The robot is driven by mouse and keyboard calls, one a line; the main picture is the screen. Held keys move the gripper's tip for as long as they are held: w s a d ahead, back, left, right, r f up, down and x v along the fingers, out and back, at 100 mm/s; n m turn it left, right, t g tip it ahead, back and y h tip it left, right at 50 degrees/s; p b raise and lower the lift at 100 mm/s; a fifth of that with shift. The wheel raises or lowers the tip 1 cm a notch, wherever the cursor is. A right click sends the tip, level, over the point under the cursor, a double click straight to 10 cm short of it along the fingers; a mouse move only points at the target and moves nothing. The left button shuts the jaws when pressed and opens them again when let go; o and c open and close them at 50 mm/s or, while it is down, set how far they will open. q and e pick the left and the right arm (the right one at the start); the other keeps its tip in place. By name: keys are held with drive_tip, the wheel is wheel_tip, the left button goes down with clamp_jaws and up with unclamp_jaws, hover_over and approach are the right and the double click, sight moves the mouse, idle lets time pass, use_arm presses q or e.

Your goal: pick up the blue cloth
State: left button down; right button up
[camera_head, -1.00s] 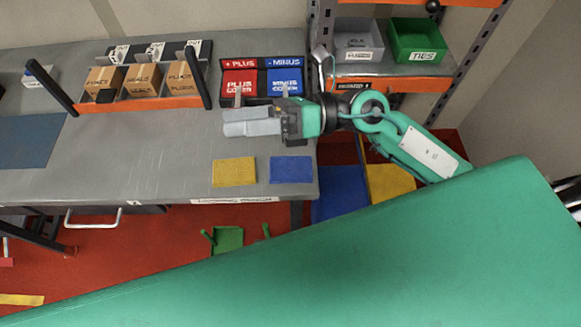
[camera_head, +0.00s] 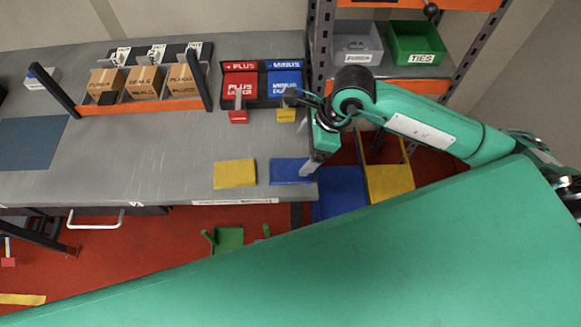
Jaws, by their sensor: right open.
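The blue cloth (camera_head: 288,172) lies flat on the grey table near its front right corner, to the right of a yellow cloth (camera_head: 235,174). My right gripper (camera_head: 308,168) points down over the blue cloth's right edge. Its finger hides part of that edge. The gripper is open, and nothing shows between its fingers; whether it touches the cloth I cannot tell. My left gripper is not in view.
Red plus and blue minus bins (camera_head: 285,85) stand at the back right of the table (camera_head: 150,170). An orange rack with cardboard boxes (camera_head: 143,83) stands left of them. A shelf upright (camera_head: 322,50) rises close to my right arm. The table's middle is clear.

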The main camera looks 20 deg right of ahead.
sight(291, 169)
drive_tip(key=x, duration=0.3)
drive_tip(key=shift+a+f, duration=0.1)
drive_tip(key=shift+a+f+p, duration=0.15)
drive_tip(key=shift+f+p, duration=0.3)
drive_tip(key=shift+p, duration=0.3)
drive_tip(key=p+x, duration=0.1)
drive_tip(key=x, duration=0.2)
drive_tip(key=shift+s+f+p, duration=0.2)
drive_tip(key=shift+f+p, duration=0.05)
drive_tip(key=shift+p, duration=0.05)
drive_tip(key=shift+w+a+f, duration=0.1)
drive_tip(key=shift+a+f, duration=0.1)
drive_tip(key=shift+f, duration=0.3)
drive_tip(key=c, duration=1.1)
